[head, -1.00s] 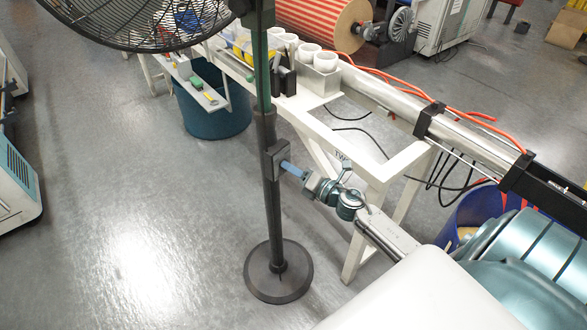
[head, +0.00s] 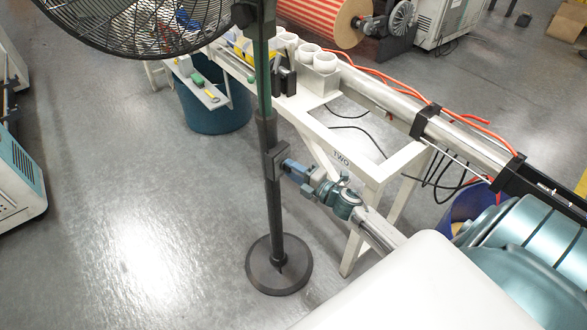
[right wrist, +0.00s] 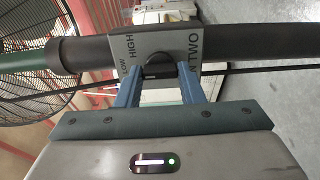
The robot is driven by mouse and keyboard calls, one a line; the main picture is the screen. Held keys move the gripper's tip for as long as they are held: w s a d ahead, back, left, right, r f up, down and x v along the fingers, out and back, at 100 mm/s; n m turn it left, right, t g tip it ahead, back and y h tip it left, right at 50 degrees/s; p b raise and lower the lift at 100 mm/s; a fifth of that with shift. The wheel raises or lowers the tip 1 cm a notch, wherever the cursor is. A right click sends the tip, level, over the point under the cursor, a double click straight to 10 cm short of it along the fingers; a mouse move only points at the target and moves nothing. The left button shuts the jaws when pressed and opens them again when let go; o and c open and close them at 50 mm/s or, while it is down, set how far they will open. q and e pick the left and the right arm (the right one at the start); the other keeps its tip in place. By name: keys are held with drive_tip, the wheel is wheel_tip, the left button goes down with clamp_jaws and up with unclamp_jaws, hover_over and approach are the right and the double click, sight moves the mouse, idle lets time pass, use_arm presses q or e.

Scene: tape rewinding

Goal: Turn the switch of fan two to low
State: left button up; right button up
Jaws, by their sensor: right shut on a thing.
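The fan (head: 135,22) stands on a dark pole with a round base (head: 278,265). Its switch box (head: 274,162) sits partway up the pole, and its plate (right wrist: 190,42) reads LOW, HIGH and TWO in the right wrist view. My right gripper (head: 288,166) is at the right side of the box. In the right wrist view the blue fingers of this gripper (right wrist: 160,78) are shut on the dark round switch knob (right wrist: 158,66). The knob's exact setting is hard to tell. My left gripper is out of view.
A white frame table (head: 330,130) marked TWO stands right behind the pole, with white cups (head: 325,62) and a metal roller on it. A blue bin (head: 212,105) is behind at left. Orange hoses (head: 400,88) run along the roller. Open floor lies left.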

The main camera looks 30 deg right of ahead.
idle(0.4)
drive_tip(key=o, duration=1)
